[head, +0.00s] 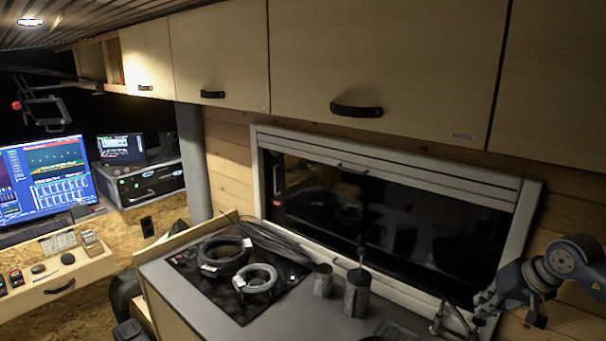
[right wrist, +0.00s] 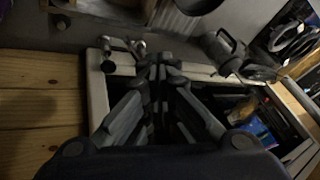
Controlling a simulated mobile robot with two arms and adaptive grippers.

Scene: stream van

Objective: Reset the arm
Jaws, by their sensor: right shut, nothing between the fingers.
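My right arm (head: 575,258) comes in at the right edge in the head view, bent in front of the wooden wall beside the window. Its gripper (head: 485,302) hangs at the lower right, near the window's right corner and the faucet. In the right wrist view, the fingers of this gripper (right wrist: 158,70) come together at the tips with nothing between them. The window frame and dark glass show behind them. Whether the gripper touches the frame or faucet I cannot tell. My left gripper is in neither view.
The faucet (head: 455,318) stands close to my right gripper. A metal cup (head: 322,280) and a lidded metal pot (head: 357,292) stand on the counter (head: 205,315), near coiled cables (head: 258,278). Upper cabinets (head: 390,70) hang above. A desk with a monitor (head: 45,175) is at left.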

